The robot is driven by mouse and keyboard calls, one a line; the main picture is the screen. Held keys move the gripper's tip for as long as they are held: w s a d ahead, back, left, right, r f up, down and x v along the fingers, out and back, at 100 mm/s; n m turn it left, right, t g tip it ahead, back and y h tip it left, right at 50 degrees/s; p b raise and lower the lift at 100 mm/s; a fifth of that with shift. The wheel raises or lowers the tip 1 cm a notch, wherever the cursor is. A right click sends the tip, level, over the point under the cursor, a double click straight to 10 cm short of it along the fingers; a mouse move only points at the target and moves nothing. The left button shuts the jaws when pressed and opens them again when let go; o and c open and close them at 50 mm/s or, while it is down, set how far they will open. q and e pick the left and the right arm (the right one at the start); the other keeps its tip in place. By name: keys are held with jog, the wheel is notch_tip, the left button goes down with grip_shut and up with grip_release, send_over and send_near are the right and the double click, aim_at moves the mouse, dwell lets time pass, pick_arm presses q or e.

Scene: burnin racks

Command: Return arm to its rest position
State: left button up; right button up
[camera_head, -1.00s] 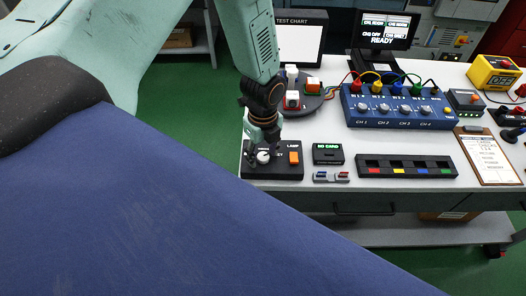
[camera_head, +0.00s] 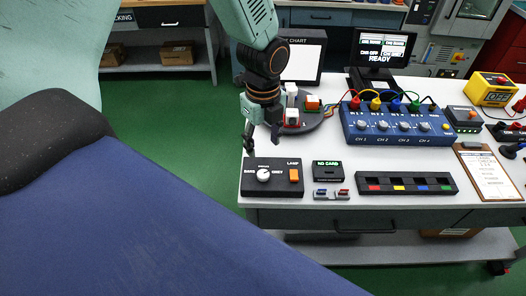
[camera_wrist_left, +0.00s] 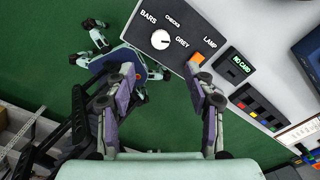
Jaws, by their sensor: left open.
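My left gripper (camera_head: 262,141) is open and empty in the head view. It hangs above the black control box (camera_head: 286,189) at the near left corner of the white bench. The box has a white selector knob (camera_head: 263,175) and an orange lamp switch (camera_head: 294,175). In the left wrist view the two fingers of the left gripper (camera_wrist_left: 160,90) are spread apart, with the knob (camera_wrist_left: 160,40) visible beyond them and clear of both. The knob points toward the upper left in the head view. My right gripper is not seen.
A small NO CARD reader (camera_head: 327,168), a black slotted tray (camera_head: 405,190), a blue channel box (camera_head: 398,130) and a clipboard (camera_head: 489,174) are on the bench. A round platform with coloured cubes (camera_head: 319,122) is behind the gripper. Green floor (camera_head: 165,130) is open to the left.

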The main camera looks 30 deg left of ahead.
pick_arm(q)
jog(key=shift+r, duration=0.4)
jog(key=s+d+f+n, duration=0.2)
jog(key=s+f+n, duration=0.7)
jog(key=s+n, duration=0.25)
jog(key=s+d+f+n, duration=0.2)
jog(key=s+f+n, duration=0.7)
jog(key=s+n, duration=0.3)
notch_tip(320, 180, down, 14)
jog(key=s+b, duration=0.1)
jog(key=b, duration=1.3)
jog(key=shift+s+m, duration=0.35)
jog(key=shift+a+r, duration=0.1)
jog(key=shift+r, duration=0.05)
